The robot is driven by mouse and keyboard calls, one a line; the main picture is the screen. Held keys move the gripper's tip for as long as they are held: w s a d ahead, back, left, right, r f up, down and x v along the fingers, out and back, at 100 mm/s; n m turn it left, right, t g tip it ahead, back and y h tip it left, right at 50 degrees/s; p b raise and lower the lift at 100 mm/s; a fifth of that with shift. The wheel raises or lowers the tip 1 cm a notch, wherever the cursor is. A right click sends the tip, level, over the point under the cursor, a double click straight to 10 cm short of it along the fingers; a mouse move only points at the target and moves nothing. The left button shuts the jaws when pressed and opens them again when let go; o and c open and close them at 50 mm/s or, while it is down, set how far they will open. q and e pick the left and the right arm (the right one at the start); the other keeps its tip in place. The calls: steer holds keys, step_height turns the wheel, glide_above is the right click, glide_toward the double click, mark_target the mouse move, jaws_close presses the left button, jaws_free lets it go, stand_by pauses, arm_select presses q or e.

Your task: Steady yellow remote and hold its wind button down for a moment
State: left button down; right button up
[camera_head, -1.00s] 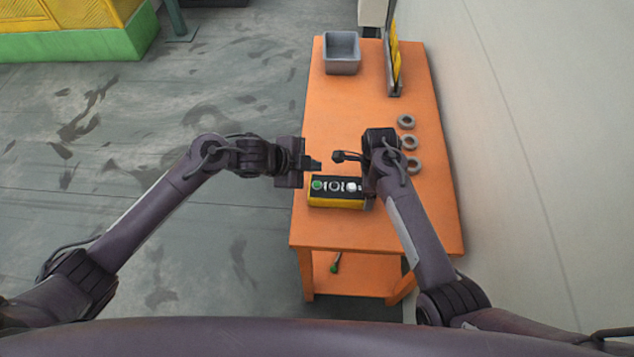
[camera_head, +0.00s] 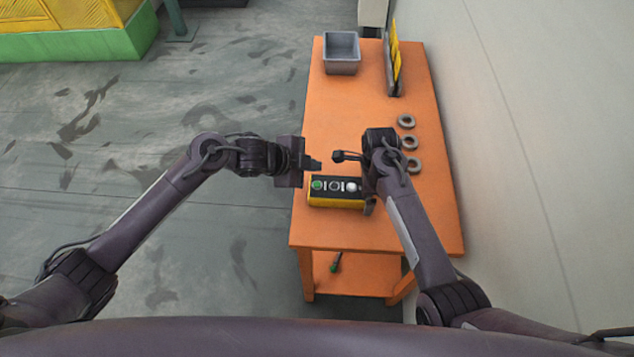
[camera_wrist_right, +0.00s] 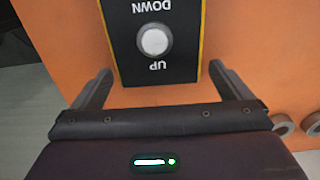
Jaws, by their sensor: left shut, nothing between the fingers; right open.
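The yellow remote (camera_head: 338,202) lies on the orange table near its front left. Its black top carries a green button (camera_head: 317,185), a dark button and a white button (camera_head: 351,186). My left gripper (camera_head: 316,164) is shut and empty, just beyond the green-button end of the remote. My right gripper (camera_wrist_right: 159,88) is open, with its fingers on either side of the remote's end in the right wrist view. There the white button (camera_wrist_right: 154,40) sits between the words UP and DOWN. In the head view my right wrist covers the remote's right end. I cannot tell whether the fingers touch it.
The orange table (camera_head: 350,120) holds a grey bin (camera_head: 341,54) at the back and several grey rings (camera_head: 410,142) at the right. An upright rack with yellow panels (camera_head: 394,65) stands at the back right. A wall runs along the right side.

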step_height(320, 180, up, 12)
stand_by(0.6)
steer(key=shift+s, duration=0.1)
